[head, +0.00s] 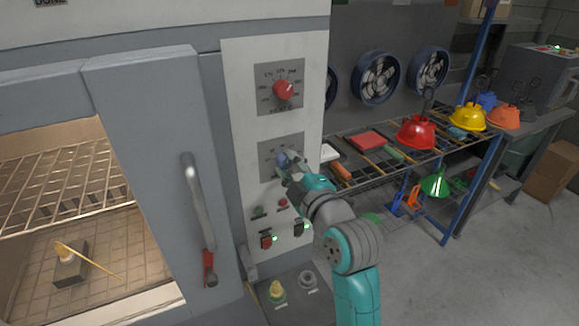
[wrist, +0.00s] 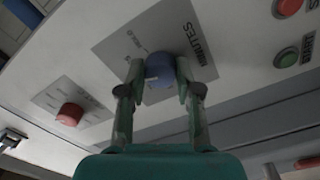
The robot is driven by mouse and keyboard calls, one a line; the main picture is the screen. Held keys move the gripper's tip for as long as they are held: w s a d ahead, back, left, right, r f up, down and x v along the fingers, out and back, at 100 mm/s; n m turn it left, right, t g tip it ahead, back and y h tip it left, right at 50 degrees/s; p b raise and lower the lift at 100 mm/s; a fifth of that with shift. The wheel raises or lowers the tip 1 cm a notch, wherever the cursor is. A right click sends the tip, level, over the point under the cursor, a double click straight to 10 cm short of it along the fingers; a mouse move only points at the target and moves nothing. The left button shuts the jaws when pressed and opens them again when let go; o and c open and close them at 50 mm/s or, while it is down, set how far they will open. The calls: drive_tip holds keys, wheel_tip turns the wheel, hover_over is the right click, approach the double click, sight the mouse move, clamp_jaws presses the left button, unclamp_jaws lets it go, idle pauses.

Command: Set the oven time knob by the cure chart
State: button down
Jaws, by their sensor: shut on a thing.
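The blue time knob (wrist: 161,72) sits on a grey dial plate marked MINUTES (wrist: 191,42) on the oven's control panel. My gripper (wrist: 160,85) is shut on the blue knob, with one finger on each side of it. In the head view the knob (head: 283,158) is partly hidden by my gripper (head: 287,170). Above it, a red knob (head: 283,90) sits on its own dial plate; it also shows in the wrist view (wrist: 70,114). The small numbers around the blue knob are too blurred to read. I see no readable cure chart.
The oven door handle (head: 197,205) stands out to the left. A wire rack (head: 400,165) with coloured hoods stands at the right. The floor (head: 430,275) at lower right is clear.

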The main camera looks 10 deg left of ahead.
drive_tip(key=n, duration=0.5)
drive_tip(key=shift+n, duration=0.3)
drive_tip(key=n, duration=0.5)
drive_tip(key=shift+n, duration=0.3)
drive_tip(key=c, duration=0.8)
unclamp_jaws()
drive_tip(key=v, duration=1.2)
